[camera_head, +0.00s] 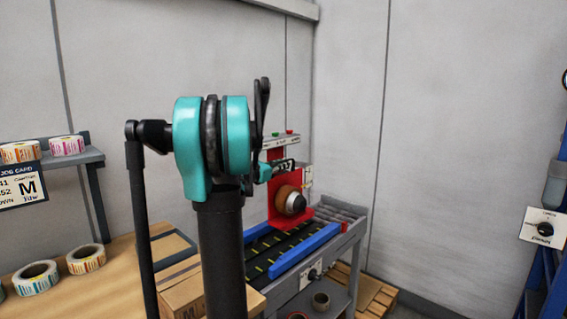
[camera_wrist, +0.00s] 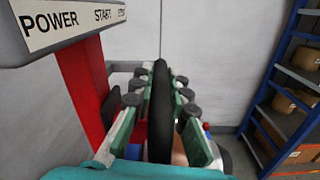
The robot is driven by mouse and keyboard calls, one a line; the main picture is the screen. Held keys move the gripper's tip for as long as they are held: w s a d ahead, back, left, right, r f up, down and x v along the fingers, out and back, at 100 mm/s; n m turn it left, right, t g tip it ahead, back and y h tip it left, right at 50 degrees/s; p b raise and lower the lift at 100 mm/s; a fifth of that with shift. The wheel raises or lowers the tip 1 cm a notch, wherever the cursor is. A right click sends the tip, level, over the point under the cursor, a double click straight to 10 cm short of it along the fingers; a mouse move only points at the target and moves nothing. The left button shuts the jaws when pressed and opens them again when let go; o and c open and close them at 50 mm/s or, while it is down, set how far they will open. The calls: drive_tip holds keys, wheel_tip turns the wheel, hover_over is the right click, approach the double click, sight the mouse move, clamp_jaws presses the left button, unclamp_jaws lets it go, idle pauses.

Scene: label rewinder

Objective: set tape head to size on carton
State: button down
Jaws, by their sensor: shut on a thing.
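My gripper (camera_wrist: 160,98) is shut on a black rounded part (camera_wrist: 160,85), which looks like a handwheel seen edge-on, with a finger on each side. In the head view my gripper (camera_head: 284,167) is small, just above the tape roll and below the button panel. A carton marked M (camera_head: 189,302) is partly hidden behind my arm.
The button panel (camera_wrist: 70,22) reads POWER and START and hangs close at upper left in the wrist view. A job card (camera_head: 22,187) shows M. Label rolls (camera_head: 36,277) lie on the wooden table. Blue guide rails (camera_head: 305,248) flank the belt. A blue shelf (camera_wrist: 285,75) stands right.

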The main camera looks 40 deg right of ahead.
drive_tip(key=c, duration=1.5)
unclamp_jaws()
drive_tip(key=shift+f, duration=0.15)
drive_tip(key=a, duration=0.8)
drive_tip(key=s+a, duration=0.1)
drive_tip(key=a, duration=0.3)
